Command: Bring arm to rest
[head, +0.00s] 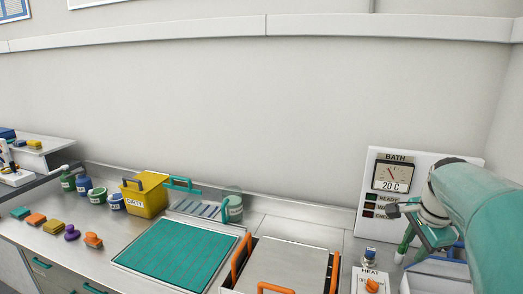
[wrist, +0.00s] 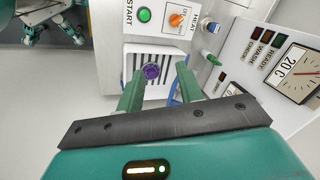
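My arm reaches in from the right edge of the head view, with my gripper (head: 420,250) low in front of the bath unit (head: 377,155). In the wrist view my gripper (wrist: 157,78) has its two green fingers spread apart. A round purple piece (wrist: 151,71) shows between the fingertips, on a white slatted surface (wrist: 165,57). It appears beyond the fingers, with gaps at both sides, so I see no hold on it. My arm hides part of the bath unit in the head view.
The heat panel with an orange knob (head: 372,285) is beside the gripper. A green mat (head: 178,255), a metal plate with orange handles (head: 285,262), a yellow box (head: 145,195) and several small coloured pieces lie leftward. The wall space above the counter is free.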

